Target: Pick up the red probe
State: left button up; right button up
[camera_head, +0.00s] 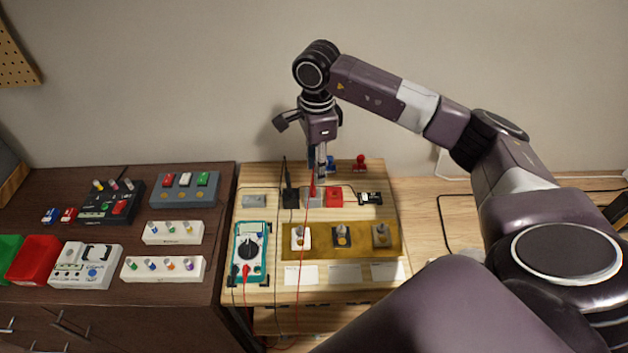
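The red probe (312,186) is a thin, upright red stick on the wooden bench, with a thin red lead running down from it. My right gripper (318,173) points straight down at the probe, its fingers right at the probe's upper part. The fingers are narrow and close together in this view, and I cannot tell whether they are shut on the probe. A black probe (288,184) stands upright just to the left in a black holder. A red block (334,197) sits just to the right. My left gripper is not in view.
A teal multimeter (248,250) lies at the front left of the bench. A brass-coloured plate (360,241) with several switches lies in front of the probes. A small red item (360,162) stands behind. A dark cabinet at left carries several boxes and red and green bins.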

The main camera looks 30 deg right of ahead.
aim_at(314, 197)
jog(key=f, duration=0.2)
jog(key=shift+w+f+p, duration=0.25)
jog(key=shift+f+p, duration=0.05)
jog(key=shift+p, duration=0.1)
jog(key=shift+f, duration=0.5)
jog(key=shift+c, duration=0.2)
jog(key=c, duration=0.8)
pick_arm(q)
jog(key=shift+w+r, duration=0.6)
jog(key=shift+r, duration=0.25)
pick_arm(e)
grip_shut()
jog(key=shift+r, duration=0.1)
jog(key=shift+r, duration=0.1)
